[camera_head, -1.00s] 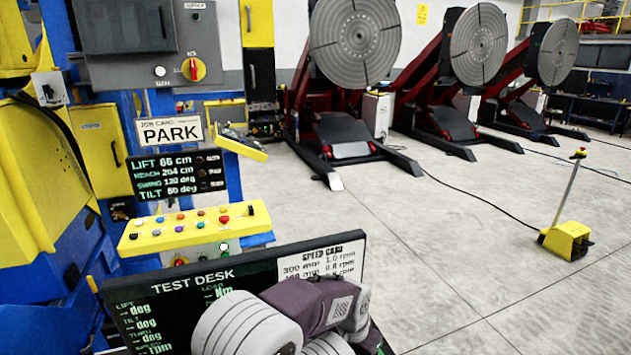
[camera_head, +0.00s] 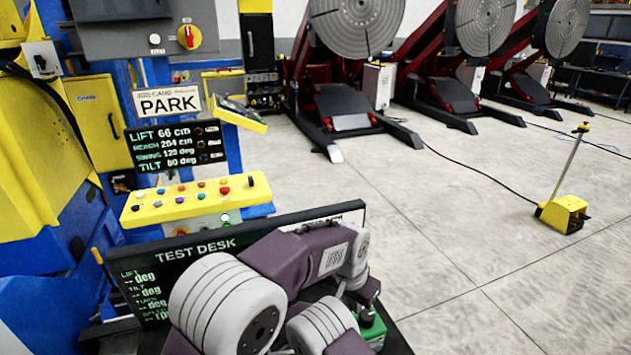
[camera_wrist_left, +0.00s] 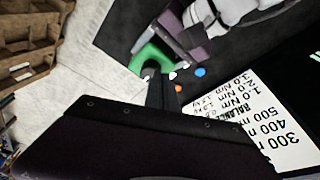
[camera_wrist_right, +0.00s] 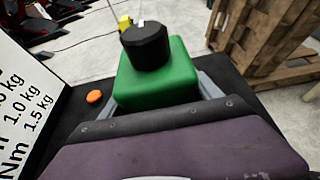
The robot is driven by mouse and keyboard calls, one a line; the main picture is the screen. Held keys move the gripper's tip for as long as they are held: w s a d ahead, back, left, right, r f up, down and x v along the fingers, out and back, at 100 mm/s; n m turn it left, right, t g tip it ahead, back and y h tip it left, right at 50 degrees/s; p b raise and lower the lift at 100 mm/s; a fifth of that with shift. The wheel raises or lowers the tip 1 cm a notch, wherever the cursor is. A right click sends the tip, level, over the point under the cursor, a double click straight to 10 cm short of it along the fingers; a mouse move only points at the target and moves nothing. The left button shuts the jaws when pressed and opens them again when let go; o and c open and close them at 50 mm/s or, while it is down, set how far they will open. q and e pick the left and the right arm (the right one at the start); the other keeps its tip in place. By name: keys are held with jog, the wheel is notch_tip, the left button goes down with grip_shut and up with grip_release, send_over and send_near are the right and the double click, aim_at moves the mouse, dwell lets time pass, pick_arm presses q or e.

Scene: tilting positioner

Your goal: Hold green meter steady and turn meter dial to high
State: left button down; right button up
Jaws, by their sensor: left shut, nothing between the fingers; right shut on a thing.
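The green meter (camera_wrist_right: 155,82) stands on the dark desk in the right wrist view, with a round black dial (camera_wrist_right: 147,46) on top. Its green body also shows at the bottom of the head view (camera_head: 373,330), partly behind my arms. My right gripper (camera_wrist_right: 157,95) is shut on the green body, one grey finger on each side. My left gripper (camera_wrist_left: 163,92) is shut and empty. In the left wrist view its dark fingers point towards a green curved part (camera_wrist_left: 153,52), and I cannot tell whether they touch it. The dial's setting cannot be read.
The test desk board (camera_head: 200,250) stands behind my arms. An orange button-like piece (camera_wrist_right: 94,97) is left of the meter. Wooden crates (camera_wrist_right: 270,35) stand beyond the desk.

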aim_at(361, 321)
pick_arm(q)
jog(key=shift+s+d+r, duration=0.1)
jog(key=shift+s+r, duration=0.1)
jog(key=shift+r, duration=0.05)
jog(key=shift+s+d+r, duration=0.25)
jog(key=shift+s+d, duration=0.1)
jog(key=shift+d, duration=0.15)
jog(key=shift+s+d+r, duration=0.25)
jog(key=shift+s+d, duration=0.1)
jog(key=shift+d, duration=0.1)
jog(key=shift+f, duration=0.1)
jog(key=shift+s+a+x, duration=0.2)
jog(key=shift+x, duration=0.95)
jog(key=shift+s+a+x, duration=0.15)
jog(key=shift+x, duration=0.95)
jog(key=shift+s+a+x, duration=0.2)
jog(key=shift+x, duration=0.95)
jog(key=shift+w+f, duration=0.15)
jog(key=shift+f, duration=0.05)
jog(key=shift+w+a, duration=0.55)
jog(key=shift+a, duration=0.1)
